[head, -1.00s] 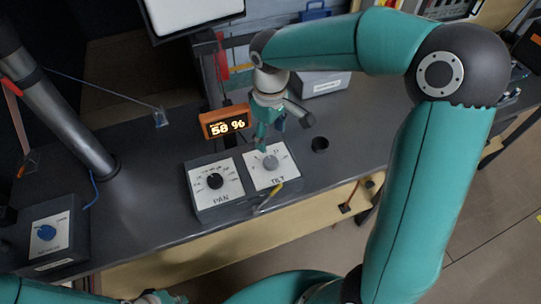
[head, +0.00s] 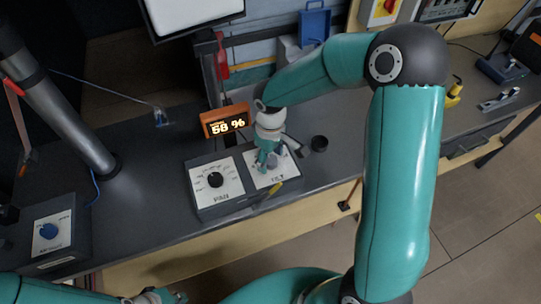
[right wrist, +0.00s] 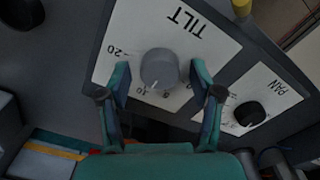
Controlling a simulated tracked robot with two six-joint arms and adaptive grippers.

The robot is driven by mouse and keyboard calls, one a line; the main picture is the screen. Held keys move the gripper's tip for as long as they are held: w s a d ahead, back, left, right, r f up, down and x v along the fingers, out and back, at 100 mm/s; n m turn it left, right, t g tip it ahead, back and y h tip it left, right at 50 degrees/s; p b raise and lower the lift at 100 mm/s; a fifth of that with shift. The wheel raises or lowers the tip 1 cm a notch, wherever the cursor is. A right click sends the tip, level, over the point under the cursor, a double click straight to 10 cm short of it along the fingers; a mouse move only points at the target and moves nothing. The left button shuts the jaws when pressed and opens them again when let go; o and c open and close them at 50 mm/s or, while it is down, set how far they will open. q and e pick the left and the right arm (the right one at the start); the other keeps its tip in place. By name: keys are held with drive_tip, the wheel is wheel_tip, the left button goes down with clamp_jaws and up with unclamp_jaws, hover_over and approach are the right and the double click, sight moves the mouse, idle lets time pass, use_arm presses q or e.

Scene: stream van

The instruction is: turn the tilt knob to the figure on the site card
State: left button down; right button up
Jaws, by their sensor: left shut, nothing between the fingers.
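The grey tilt knob (right wrist: 160,68) sits on the white TILT plate (right wrist: 113,62), with numbers around it, including 20, 10 and 5. In the right wrist view, my right gripper (right wrist: 161,72) is open, with one finger on each side of the knob and a gap visible at both sides. In the head view my right gripper (head: 268,164) is over the TILT plate (head: 283,177) and largely hides the knob. My left gripper (head: 152,297) is shut and empty at the bottom edge, partly cut off. I cannot make out a site card.
The black PAN knob (head: 215,180) is beside the TILT plate. An orange display (head: 226,121) behind reads about 58 %. A box with a blue knob (head: 48,231) stands at the left. A dark cup (head: 319,143) is right of the gripper.

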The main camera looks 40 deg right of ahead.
drive_tip(key=c, duration=1)
drive_tip(key=shift+o, duration=0.2)
drive_tip(key=shift+n, duration=0.3)
drive_tip(key=n, duration=0.3)
drive_tip(key=shift+n, duration=2.1)
drive_tip(key=o, duration=1.1)
drive_tip(key=shift+o, duration=0.2)
